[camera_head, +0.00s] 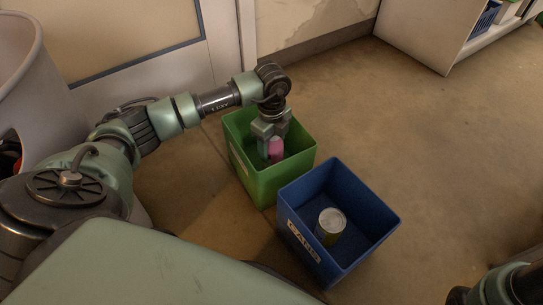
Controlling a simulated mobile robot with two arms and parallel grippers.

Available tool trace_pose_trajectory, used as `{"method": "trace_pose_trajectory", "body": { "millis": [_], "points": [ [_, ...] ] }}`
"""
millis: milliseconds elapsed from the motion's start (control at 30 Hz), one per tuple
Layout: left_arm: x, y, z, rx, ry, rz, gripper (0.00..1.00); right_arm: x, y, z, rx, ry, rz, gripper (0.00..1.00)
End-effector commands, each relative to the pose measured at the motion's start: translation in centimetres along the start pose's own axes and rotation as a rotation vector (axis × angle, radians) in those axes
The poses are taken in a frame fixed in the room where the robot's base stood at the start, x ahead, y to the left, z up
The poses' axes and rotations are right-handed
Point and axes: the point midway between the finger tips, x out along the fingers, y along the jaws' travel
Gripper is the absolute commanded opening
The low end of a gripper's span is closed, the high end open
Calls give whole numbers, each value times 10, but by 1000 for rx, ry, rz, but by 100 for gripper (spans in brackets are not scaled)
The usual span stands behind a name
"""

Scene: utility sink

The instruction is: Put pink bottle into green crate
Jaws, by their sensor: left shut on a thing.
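The pink bottle (275,149) is held by my left gripper (268,146), whose fingers are shut on it. The gripper points down into the green crate (268,187), and the bottle shows inside the crate's opening. I cannot tell whether the bottle touches the crate floor. The gripper hides part of the bottle. Part of my right arm (505,285) shows at the bottom right corner, but its gripper is not in view.
A blue crate (366,245) with a label stands beside the green crate, and a can (330,226) stands in it. A pale bin (40,85) is at the left. A white shelf unit (425,40) is at the top right. The floor right of the crates is clear.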

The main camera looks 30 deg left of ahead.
Motion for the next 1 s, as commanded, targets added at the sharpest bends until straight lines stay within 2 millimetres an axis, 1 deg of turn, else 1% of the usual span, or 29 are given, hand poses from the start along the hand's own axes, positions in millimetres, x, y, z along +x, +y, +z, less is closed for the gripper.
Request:
{"method": "trace_pose_trajectory", "body": {
  "millis": [133,300,367,633,767,800,833,867,1000],
  "points": [
    [12,0,0,0,0,1,13,-8,-2,-3,0,0,0,36],
    [40,0,0,0,0,1,13,-28,-6,-10,0,1,-1,36],
    [46,0,0,0,0,0,13,-32,-7,-11,0,1,-1,36],
    [44,0,0,0,0,-1,13,-29,-6,-10,0,-1,-1,36],
    [48,0,0,0,-1,0,13,-29,-6,-10,0,-1,-1,36],
    [47,0,0,0,-1,0,62,-29,-6,-10,0,-1,-1,36],
    [47,0,0,0,-1,0,70,-29,-6,-10,0,-1,-1,36],
    [47,0,0,0,-1,0,75,-29,-6,-10,0,-1,-1,36],
    [47,0,0,0,0,0,75,-29,-6,-10,0,-1,-1,36]
  ]
}}
